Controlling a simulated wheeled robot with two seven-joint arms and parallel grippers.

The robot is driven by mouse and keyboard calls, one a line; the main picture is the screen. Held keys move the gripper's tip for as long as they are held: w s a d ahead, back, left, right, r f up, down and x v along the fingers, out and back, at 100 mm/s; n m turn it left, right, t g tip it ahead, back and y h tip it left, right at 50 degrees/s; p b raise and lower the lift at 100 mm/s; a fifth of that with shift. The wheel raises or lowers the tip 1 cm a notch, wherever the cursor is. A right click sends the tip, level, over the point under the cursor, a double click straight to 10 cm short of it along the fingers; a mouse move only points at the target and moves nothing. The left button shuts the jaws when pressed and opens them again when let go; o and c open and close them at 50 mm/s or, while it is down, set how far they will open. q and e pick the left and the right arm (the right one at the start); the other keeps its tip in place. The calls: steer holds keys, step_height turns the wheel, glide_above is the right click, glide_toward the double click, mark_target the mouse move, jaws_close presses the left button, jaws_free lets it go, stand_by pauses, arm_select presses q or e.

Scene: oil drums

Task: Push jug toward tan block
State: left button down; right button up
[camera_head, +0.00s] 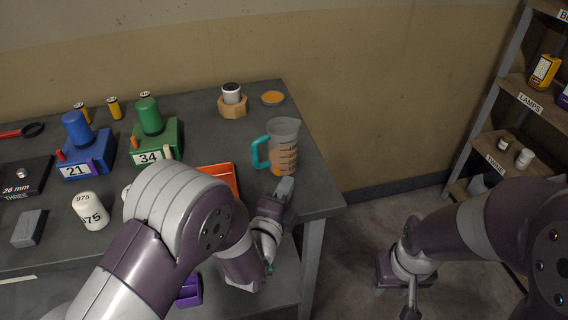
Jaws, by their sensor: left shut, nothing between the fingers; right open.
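The clear measuring jug (284,140) stands upright near the table's right edge. It has a teal handle on its left, dark graduation marks and orange contents low down. The tan block (233,111) is a hexagonal piece farther back and left of the jug, with a white and black cylinder (232,93) on top. My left gripper (285,186) is shut and empty, with its tip just in front of the jug's base. I cannot tell whether it touches the jug. My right gripper (394,289) is open, off the table at the lower right, partly cut off by the frame.
An orange tray (220,175) lies partly behind my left arm. A shallow dish (273,98) is right of the tan block. Blue (88,158) and green (158,143) numbered stands are on the left. A shelf (515,100) stands at far right.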

mark_target(288, 154)
arm_select(q)
steer(key=x, duration=0.3)
steer(key=shift+w+r, duration=0.1)
steer(key=shift+w, duration=0.3)
steer(key=w, duration=0.1)
steer(key=w+a, duration=0.1)
steer(key=w, duration=0.1)
steer(key=shift+a+p, duration=0.25)
steer(key=shift+p, duration=0.15)
steer(key=shift+w+a, duration=0.15)
steer(key=shift+w, duration=0.35)
steer(key=shift+s, duration=0.1)
steer(key=w+a+b, duration=0.2)
steer(key=w, duration=0.2)
steer(key=w+a+b, duration=0.3)
steer(key=w, duration=0.2)
steer(key=w+a+b, duration=0.2)
steer(key=w+b, duration=0.1)
steer(key=w, duration=0.2)
steer(key=shift+a+f, duration=0.2)
steer(key=shift+a, duration=0.2)
steer(key=shift+w+a+r, duration=0.1)
steer(key=shift+w+r, duration=0.05)
steer(key=shift+w, duration=0.05)
steer(key=shift+s, duration=0.1)
